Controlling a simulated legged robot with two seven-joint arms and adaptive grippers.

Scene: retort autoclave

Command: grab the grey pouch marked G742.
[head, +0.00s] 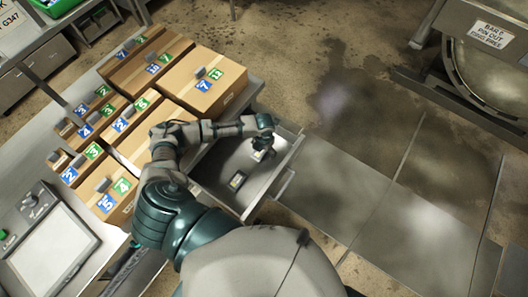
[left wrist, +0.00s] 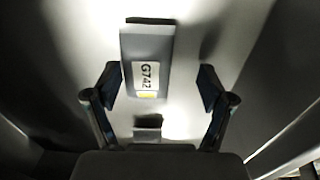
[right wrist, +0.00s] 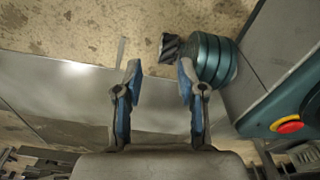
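The grey pouch marked G742 (left wrist: 148,45) lies in the left wrist view, with its white and yellow label facing me. My left gripper (left wrist: 159,74) is open above it. The label end is between the fingers, nearer the left finger, and I see no grip on it. In the head view my left gripper (head: 263,143) reaches into an open metal drawer (head: 208,172), over a small labelled pouch too small to read. Another labelled pouch (head: 237,181) lies nearer in the drawer. My right gripper (right wrist: 159,70) is open and empty over the floor, outside the head view.
Several cardboard boxes (head: 208,80) with numbered blue and green tags stand on the metal bench left of the drawer. A small dark block (left wrist: 148,129) lies below the pouch in the left wrist view. A round vessel (head: 480,75) stands at upper right. The floor between is clear.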

